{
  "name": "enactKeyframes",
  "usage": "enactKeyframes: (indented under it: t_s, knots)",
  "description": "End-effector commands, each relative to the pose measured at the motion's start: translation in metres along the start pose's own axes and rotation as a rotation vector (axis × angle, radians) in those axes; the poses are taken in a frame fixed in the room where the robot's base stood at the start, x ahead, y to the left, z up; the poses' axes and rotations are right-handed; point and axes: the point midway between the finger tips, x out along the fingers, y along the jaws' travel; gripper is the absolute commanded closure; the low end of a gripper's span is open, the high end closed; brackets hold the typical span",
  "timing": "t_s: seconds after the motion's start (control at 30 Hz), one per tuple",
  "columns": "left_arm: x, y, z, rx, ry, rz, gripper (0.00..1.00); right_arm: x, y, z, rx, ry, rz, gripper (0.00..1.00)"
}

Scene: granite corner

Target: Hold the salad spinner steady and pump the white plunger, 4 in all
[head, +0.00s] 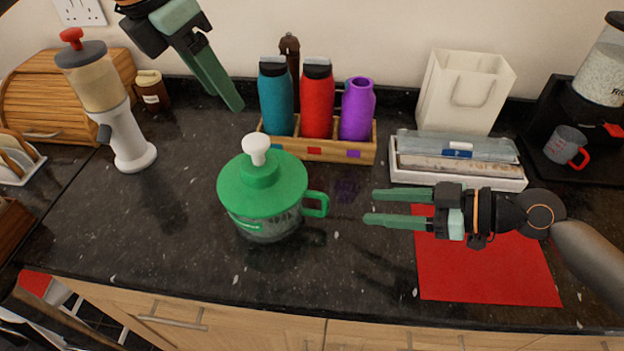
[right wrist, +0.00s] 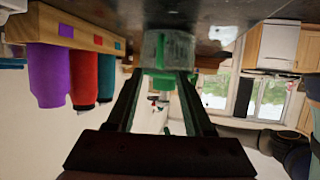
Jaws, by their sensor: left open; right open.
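The salad spinner (head: 262,190) stands upright on the dark counter, with a green lid, a clear bowl and a green handle (head: 316,204) on its right side. Its white plunger (head: 256,149) sticks up from the middle of the lid. My left gripper (head: 236,106) is open and empty, up above and behind the spinner, touching nothing. My right gripper (head: 369,208) is open and level to the right of the handle, fingers pointing at it, with a gap between. In the right wrist view, the spinner (right wrist: 153,48) shows upside down beyond the fingertips.
A wooden box (head: 315,149) with teal, red and purple bottles stands behind the spinner. A white tray (head: 458,177) and paper bag (head: 463,92) are at the back right. A red mat (head: 485,270) lies under my right arm. A dispenser (head: 120,120) stands left. Counter in front is clear.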

Motion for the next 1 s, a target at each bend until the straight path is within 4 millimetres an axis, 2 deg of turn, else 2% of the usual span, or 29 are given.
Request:
enactKeyframes:
  t_s: [0.3, 0.5, 0.7, 1.0]
  knots:
    - [0.000, 0.000, 0.000, 0.000, 0.000, -0.002, 0.50, 0.062, -0.001, -0.002, -0.001, 0.004, -0.003, 0.48]
    - [0.000, -0.001, 0.000, 0.000, -0.001, -0.002, 0.50, 0.093, 0.000, -0.001, 0.000, 0.002, -0.001, 0.48]
    - [0.000, -0.001, 0.000, 0.000, -0.001, -0.003, 0.50, 0.108, 0.000, -0.001, -0.001, 0.002, 0.000, 0.48]
    - [0.000, -0.001, 0.000, 0.000, 0.000, -0.003, 0.50, 0.110, 0.000, 0.000, -0.001, 0.000, 0.000, 0.48]
